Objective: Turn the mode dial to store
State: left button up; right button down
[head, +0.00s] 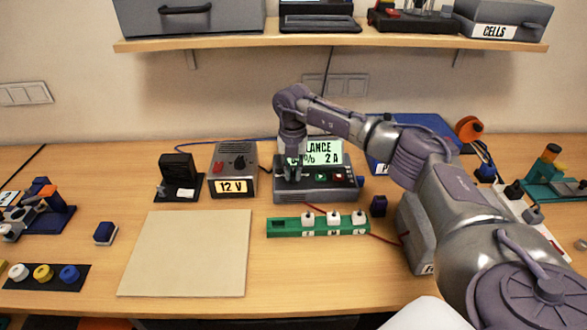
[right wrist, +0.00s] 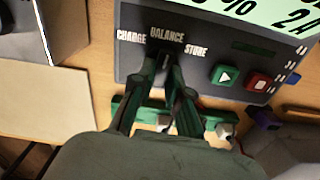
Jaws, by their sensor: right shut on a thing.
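The charger (head: 318,194) is a dark grey box at the back middle of the table. Its lit green screen (head: 325,150) reads "...LANCE" and "2 A", partly covered by my right arm. My right gripper (head: 292,178) points down at the left of the charger's front panel. In the right wrist view its fingers (right wrist: 167,68) are closed on the mode dial, just below the printed labels CHARGE, BALANCE (right wrist: 167,34) and STORE (right wrist: 195,50). The dial is mostly hidden by the fingers, so its pointer cannot be read. A green start button (right wrist: 225,75) and a red stop button (right wrist: 258,81) sit to the right.
A green strip (head: 290,227) with white plugs lies in front of the charger. A 12 V supply (head: 233,170) stands to its left. A beige mat (head: 187,252) leaves clear room front left. A shelf (head: 335,37) hangs above the back.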

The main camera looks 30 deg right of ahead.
jog(key=m, duration=0.2)
jog(key=m+p, duration=0.1)
jog(key=m, duration=0.2)
jog(key=shift+w+r+m+p, duration=0.2)
jog(key=shift+m+p, duration=0.1)
jog(key=m+p, duration=0.1)
jog(key=m, duration=0.4)
jog(key=shift+w+p, duration=0.1)
jog(key=shift+p, duration=0.2)
jog(key=shift+m, duration=0.3)
jog(key=c, duration=1.1)
grip_release()
jog(key=shift+f, duration=0.15)
jog(key=shift+c, duration=0.2)
notch_tip(320, 180, up, 12)
